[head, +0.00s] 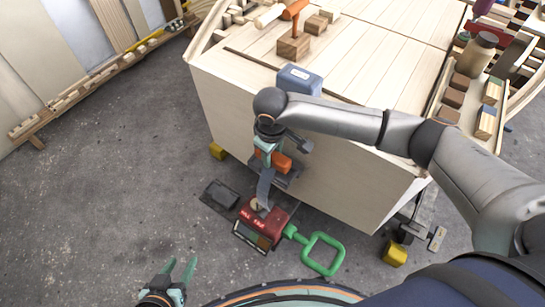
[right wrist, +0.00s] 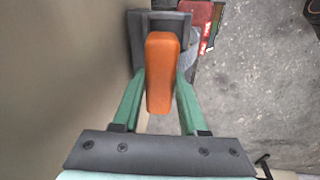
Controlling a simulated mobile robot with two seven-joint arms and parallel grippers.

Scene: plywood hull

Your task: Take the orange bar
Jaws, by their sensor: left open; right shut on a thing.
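The orange bar (right wrist: 160,70) stands upright in the picture between the two green fingers of my right gripper (right wrist: 163,92) in the right wrist view. The fingers press on its sides. Its far end lies over a dark grey bracket (right wrist: 140,35); I cannot tell whether they touch. In the head view the bar (head: 281,162) shows beside my right gripper (head: 268,154), close to the plywood side panel. My left gripper (head: 180,268) is open and empty over the floor at the bottom, well apart from the bar.
A red box (head: 261,224) with a grey strap and a green loop handle (head: 322,253) sits below the bar. The floor at left is clear.

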